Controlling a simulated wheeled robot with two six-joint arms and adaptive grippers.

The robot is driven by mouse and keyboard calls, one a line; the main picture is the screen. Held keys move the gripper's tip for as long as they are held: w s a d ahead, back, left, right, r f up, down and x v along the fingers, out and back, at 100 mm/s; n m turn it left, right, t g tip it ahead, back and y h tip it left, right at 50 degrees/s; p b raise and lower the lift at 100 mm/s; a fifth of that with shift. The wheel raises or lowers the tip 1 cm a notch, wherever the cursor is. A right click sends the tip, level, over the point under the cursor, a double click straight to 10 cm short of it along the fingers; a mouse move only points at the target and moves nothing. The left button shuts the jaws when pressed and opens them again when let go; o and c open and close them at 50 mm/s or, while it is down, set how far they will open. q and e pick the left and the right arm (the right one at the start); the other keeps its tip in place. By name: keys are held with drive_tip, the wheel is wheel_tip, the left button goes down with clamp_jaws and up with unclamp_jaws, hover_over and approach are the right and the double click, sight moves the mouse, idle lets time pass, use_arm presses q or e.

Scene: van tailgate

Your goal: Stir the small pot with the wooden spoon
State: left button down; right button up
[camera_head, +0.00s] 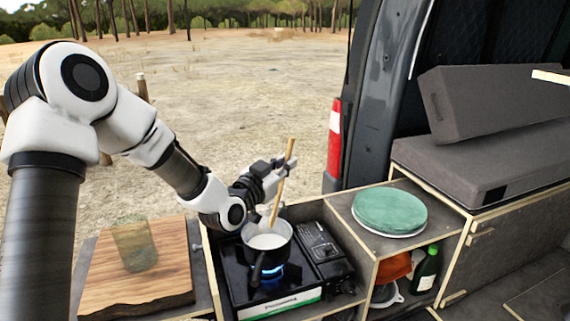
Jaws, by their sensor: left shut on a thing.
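The small pot (256,254) is dark with a pale content and stands on the black camping stove (238,278). A blue flame shows beneath it. The wooden spoon (279,190) stands tilted, its lower end in the pot and its top leaning right. My left gripper (272,178) is shut on the spoon's handle, above the pot's far rim. The spoon's lower tip is hidden in the pot. My right gripper is not in view.
A wooden board (172,270) with a greenish glass (135,247) lies left of the stove. A green round lid or plate (390,209) is on the right shelf top. A green bottle (426,271) and an orange item (394,267) sit below. The van's grey cushions (480,160) are at right.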

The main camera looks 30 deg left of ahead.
use_arm(q)
wheel_tip(320, 180, up, 5)
drive_tip(key=p, duration=0.3)
drive_tip(key=shift+r, duration=0.1)
idle(0.8)
